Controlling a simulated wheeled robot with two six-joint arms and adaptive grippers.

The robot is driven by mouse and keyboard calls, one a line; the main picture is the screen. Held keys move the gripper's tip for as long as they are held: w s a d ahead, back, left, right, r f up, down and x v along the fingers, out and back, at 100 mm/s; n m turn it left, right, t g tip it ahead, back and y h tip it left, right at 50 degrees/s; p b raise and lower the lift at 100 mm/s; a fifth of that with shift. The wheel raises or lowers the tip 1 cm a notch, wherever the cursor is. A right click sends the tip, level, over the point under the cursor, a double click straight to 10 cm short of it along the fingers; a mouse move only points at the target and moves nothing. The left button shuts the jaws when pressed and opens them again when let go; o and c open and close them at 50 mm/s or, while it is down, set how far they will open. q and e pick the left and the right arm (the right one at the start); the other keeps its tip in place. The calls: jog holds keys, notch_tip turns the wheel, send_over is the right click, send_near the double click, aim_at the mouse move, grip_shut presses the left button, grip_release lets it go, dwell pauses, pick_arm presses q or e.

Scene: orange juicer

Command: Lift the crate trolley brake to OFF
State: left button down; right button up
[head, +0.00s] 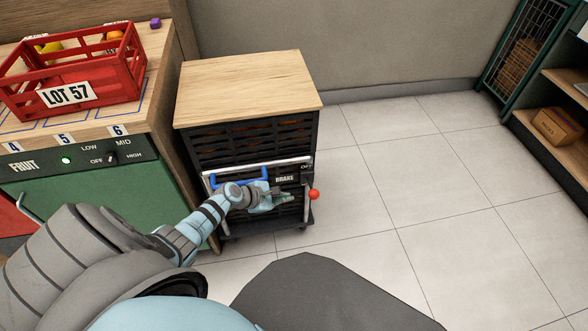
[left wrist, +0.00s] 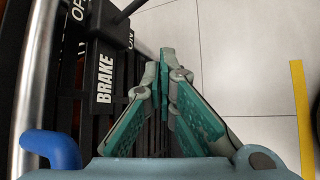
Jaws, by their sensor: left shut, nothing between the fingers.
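The crate trolley (head: 250,88) has a wooden top and dark slatted sides. Its BRAKE plate (head: 285,178) is on the front; the plate also shows in the left wrist view (left wrist: 104,78). The brake lever's red knob (head: 314,194) sticks out at the trolley's right edge. In the left wrist view the black lever rod (left wrist: 128,12) slants to the ON side, away from OFF; its knob is out of that view. My left gripper (head: 288,199) is shut and empty, just below the plate and left of the knob, apart from it. Its fingertips (left wrist: 172,58) meet in the left wrist view.
A blue handle (head: 240,183) and a pale metal bar cross the trolley front, close to my left wrist. A counter with a red LOT 57 crate (head: 75,80) stands left. A shelf (head: 560,130) stands far right. Tiled floor right of the trolley is clear.

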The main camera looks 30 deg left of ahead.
pick_arm(q)
jog(key=p+v, duration=0.2)
jog(key=v, duration=0.3)
jog(key=shift+s+a+r, duration=0.1)
jog(key=shift+a+r, duration=0.05)
jog(key=shift+r, duration=0.05)
pick_arm(e)
jog(key=r, duration=0.1)
jog(key=s+a+r, duration=0.1)
jog(key=a+r, duration=0.1)
jog(key=shift+s+a+r, duration=0.1)
jog(key=shift+s+a, duration=0.15)
jog(key=shift+d, duration=0.3)
